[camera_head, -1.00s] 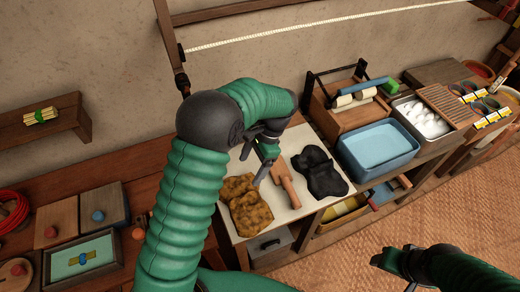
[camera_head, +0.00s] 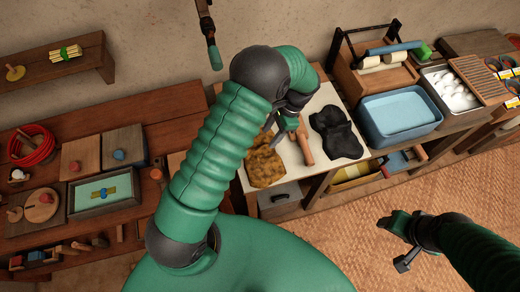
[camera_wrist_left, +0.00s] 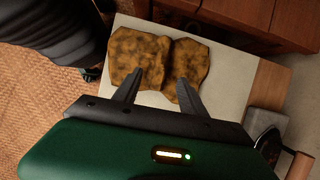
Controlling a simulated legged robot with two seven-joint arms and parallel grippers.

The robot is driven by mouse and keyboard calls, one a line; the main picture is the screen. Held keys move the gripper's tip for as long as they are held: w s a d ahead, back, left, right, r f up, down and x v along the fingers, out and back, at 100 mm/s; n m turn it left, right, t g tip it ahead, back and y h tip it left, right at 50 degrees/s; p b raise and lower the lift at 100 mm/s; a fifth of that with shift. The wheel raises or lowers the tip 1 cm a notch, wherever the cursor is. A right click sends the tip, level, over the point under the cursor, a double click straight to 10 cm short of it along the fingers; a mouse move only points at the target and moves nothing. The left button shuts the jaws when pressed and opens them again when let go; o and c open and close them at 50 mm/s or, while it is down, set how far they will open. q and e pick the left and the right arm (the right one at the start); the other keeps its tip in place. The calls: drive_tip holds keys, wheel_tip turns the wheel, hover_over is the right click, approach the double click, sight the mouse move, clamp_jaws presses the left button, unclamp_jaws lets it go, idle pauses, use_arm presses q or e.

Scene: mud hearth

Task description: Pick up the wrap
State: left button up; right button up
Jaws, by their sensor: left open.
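The wrap (camera_head: 265,168) looks like the mottled yellow-brown piece lying on a pale board (camera_head: 327,92), partly hidden by my left arm in the head view. In the left wrist view, the wrap (camera_wrist_left: 138,52) shows two lobes with a dark crease between them. My left gripper (camera_head: 275,130) is open, and in the wrist view its fingertips (camera_wrist_left: 160,78) point at the wrap's near edge, one over each lobe. Nothing is held between them. Contact cannot be told. My right gripper (camera_head: 398,240) hangs over the woven floor, away from the wrap; its jaws are unclear.
A wooden-handled tool (camera_head: 304,142) and a black crumpled cloth (camera_head: 336,132) lie right of the wrap. A blue basin (camera_head: 400,113) stands farther right. A dark hanging tool (camera_head: 209,35) is behind my left arm.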

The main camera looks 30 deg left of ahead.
sight(260, 148)
use_arm(q)
drive_tip(key=x, duration=0.4)
drive_tip(key=p+x, duration=0.1)
drive_tip(key=x, duration=0.4)
drive_tip(key=shift+a, duration=0.25)
drive_tip(key=shift+w, duration=0.1)
clamp_jaws()
